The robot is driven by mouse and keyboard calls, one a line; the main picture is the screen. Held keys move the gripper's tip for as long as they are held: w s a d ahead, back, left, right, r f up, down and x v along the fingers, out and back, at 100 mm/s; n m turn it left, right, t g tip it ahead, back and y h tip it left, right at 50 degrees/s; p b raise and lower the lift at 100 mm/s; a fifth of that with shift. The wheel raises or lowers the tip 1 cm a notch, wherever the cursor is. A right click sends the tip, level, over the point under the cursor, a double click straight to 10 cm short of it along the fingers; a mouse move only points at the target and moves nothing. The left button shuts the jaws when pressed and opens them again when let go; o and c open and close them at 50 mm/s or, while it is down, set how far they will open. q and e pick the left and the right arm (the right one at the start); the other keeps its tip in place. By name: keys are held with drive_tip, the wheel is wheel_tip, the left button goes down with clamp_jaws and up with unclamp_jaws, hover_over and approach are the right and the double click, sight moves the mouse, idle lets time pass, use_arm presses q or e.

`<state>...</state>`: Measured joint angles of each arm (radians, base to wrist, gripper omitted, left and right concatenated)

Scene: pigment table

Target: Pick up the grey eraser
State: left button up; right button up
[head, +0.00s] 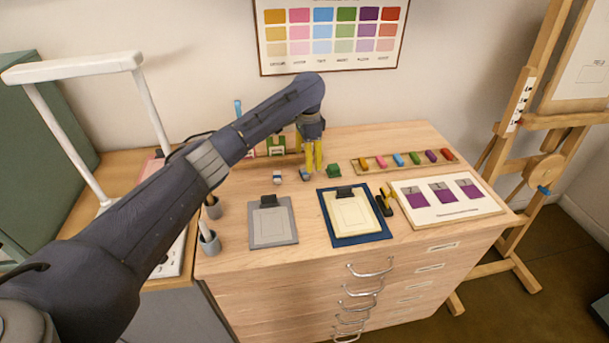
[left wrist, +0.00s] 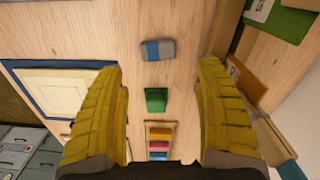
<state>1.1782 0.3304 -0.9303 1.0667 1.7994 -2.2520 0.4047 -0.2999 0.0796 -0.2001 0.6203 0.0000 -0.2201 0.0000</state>
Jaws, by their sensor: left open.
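The grey eraser (head: 305,176) with a blue band lies on the wooden table top, close below my left gripper (head: 313,166). In the left wrist view the grey eraser (left wrist: 158,50) lies just above the middle, near the line between the fingertips. My left gripper (left wrist: 162,72) is open and empty, with its yellow fingers pointing down. A gap between the fingertips and the table cannot be judged exactly. My right gripper is in neither view.
A tray (head: 357,167) of coloured blocks is farther right. A grey clipboard (head: 287,238) and a blue one (head: 351,241) lie in front, with bare wood between.

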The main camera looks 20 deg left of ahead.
sight(305, 174)
use_arm(q)
drive_tip(key=shift+s+f, duration=0.15)
drive_tip(key=shift+f, duration=2.8)
drive_tip(key=c, duration=1.1)
